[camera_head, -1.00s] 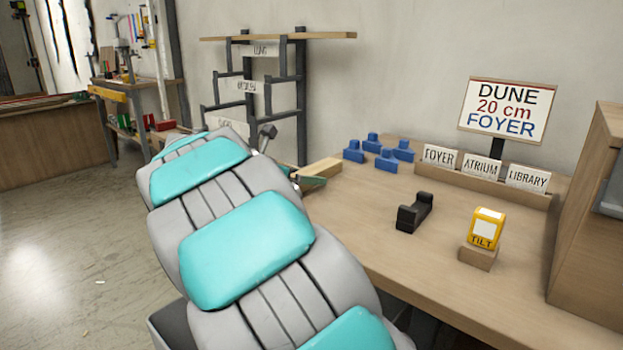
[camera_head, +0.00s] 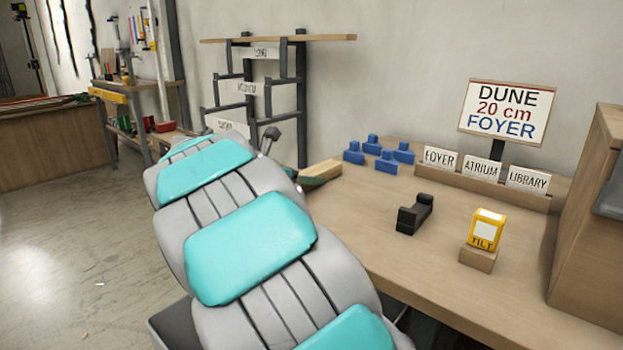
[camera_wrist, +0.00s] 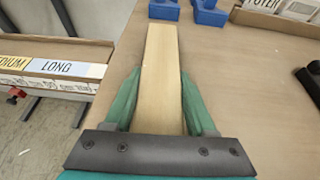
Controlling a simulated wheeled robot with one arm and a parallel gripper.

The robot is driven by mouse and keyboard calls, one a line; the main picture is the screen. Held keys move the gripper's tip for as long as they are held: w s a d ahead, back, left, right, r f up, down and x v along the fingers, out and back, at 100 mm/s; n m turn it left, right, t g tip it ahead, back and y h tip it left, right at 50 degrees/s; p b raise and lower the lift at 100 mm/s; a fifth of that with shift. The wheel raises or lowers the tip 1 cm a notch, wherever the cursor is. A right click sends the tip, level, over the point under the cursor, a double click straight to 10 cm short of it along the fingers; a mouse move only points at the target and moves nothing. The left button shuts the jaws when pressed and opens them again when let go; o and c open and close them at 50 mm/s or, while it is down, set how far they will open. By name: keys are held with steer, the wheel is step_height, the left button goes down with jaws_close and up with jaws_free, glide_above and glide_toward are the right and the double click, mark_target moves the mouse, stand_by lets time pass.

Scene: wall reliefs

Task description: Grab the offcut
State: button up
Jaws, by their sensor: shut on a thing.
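The offcut (camera_wrist: 160,80) is a pale, straight wooden bar. In the wrist view it runs lengthwise between the green fingers of my gripper (camera_wrist: 160,102), which is shut on it. Its far end points toward the blue blocks on the bench. In the head view the offcut (camera_head: 321,171) shows at the bench's left edge, partly hidden by my arm. The gripper is mostly hidden there behind my arm. I cannot tell whether the offcut touches the bench top.
Blue blocks (camera_head: 387,160), a black cradle (camera_head: 414,214) and a yellow TILT device (camera_head: 487,230) stand on the bench (camera_head: 350,215). A sign reads DUNE, 20 cm, FOYER (camera_head: 502,111). A labelled tray (camera_wrist: 50,68) lies left of the gripper. A shelf rack (camera_head: 262,90) stands behind.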

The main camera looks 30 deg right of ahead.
jaws_close()
steer(key=shift+r, duration=0.15)
